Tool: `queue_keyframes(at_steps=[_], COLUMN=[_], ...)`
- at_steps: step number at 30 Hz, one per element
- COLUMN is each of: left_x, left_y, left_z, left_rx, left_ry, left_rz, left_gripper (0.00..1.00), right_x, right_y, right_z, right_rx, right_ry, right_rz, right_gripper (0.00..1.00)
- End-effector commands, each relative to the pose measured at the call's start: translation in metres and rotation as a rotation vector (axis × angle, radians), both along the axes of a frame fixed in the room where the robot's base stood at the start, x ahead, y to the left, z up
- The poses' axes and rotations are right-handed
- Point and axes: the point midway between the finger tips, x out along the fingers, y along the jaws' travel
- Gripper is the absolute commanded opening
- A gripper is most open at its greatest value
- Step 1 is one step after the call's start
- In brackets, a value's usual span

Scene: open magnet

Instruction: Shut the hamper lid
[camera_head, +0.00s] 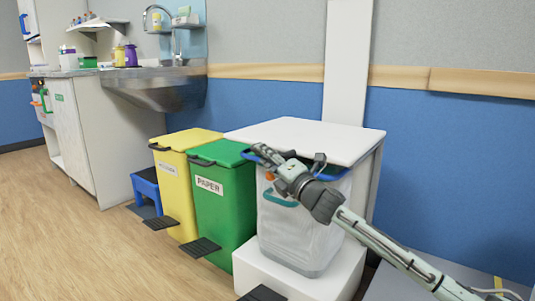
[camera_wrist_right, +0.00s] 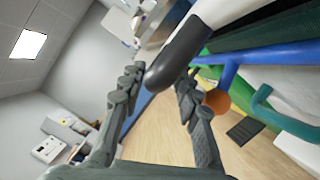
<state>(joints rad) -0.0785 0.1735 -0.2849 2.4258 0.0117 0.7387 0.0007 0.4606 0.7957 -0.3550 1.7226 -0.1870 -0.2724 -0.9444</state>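The hamper (camera_head: 292,230) has a pale bag body, a blue rim (camera_head: 335,177) and a teal handle (camera_head: 279,199). A broad white slab (camera_head: 310,136) lies nearly level above and behind the rim; I cannot tell whether it is the lid or a separate top. My right gripper (camera_head: 288,154) is at the hamper's upper front, fingers spread. In the right wrist view, a white bar with a dark grey rounded end (camera_wrist_right: 178,53) reaches between the parted fingers; contact is unclear. The blue rim (camera_wrist_right: 229,72) and teal handle (camera_wrist_right: 275,118) are beside them. My left gripper is out of view.
A green paper bin (camera_head: 225,213) and a yellow bin (camera_head: 176,186) stand left of the hamper. Their black pedals stick out in front. A blue step stool (camera_head: 146,185) and a sink counter are farther left. The floor (camera_head: 75,245) is clear at front left.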

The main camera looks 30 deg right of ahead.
Motion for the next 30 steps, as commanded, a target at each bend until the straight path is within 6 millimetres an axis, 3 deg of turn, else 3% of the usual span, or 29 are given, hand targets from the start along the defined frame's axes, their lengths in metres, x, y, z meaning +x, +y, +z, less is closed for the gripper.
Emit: queue_keyframes(at_steps=[12,30], left_x=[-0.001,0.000], left_y=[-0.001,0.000], left_z=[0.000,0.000], left_rx=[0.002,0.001], left_ry=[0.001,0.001], left_rz=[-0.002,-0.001], left_gripper=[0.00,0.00], right_x=[-0.007,-0.105], right_y=[-0.004,-0.015], right_z=[0.002,-0.015], right_rx=[-0.002,-0.001], right_ry=[-0.004,-0.002], right_rz=[-0.006,-0.004], right_gripper=[0.36,0.36])
